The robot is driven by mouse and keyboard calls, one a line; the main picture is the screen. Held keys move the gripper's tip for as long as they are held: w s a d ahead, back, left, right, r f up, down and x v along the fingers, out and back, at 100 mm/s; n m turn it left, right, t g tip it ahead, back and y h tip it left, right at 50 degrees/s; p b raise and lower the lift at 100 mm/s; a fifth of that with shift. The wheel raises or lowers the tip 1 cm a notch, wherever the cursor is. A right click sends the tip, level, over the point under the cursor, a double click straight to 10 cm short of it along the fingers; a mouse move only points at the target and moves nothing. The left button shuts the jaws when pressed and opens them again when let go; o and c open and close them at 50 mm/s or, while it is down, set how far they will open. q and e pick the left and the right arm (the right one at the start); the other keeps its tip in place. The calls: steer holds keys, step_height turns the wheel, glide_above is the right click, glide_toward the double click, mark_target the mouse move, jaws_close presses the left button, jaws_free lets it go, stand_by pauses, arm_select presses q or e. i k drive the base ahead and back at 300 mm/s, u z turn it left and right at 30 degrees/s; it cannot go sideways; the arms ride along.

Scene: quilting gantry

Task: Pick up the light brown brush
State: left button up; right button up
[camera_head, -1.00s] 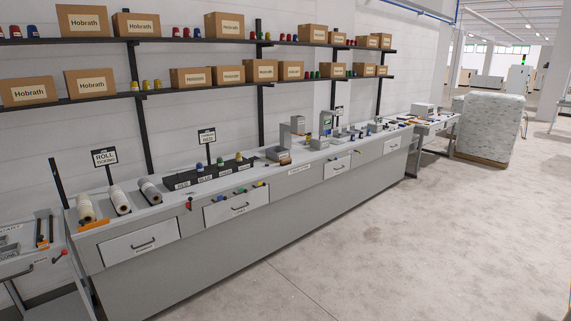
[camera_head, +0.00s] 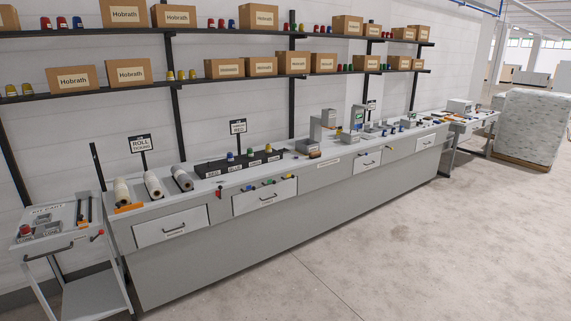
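I cannot make out a light brown brush for certain. A small brown item (camera_head: 314,154) lies on the long grey workbench (camera_head: 330,187), at the foot of a grey upright device (camera_head: 315,130). It is too small to tell whether it is a brush. Neither of my grippers is in view.
A kit cart (camera_head: 50,240) with a red item stands left of the bench. Rolls (camera_head: 153,185) and a black rack of spools (camera_head: 240,163) lie on the bench. Shelves above hold cartons (camera_head: 127,71) and coloured cones. A wrapped stack (camera_head: 530,125) stands far right. The front floor is clear.

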mark_target(312, 155)
steer(key=z, duration=0.25)
steer(key=i, duration=4.5)
steer(key=u, duration=0.3)
steer(key=i, duration=1.35)
steer(key=u, duration=0.25)
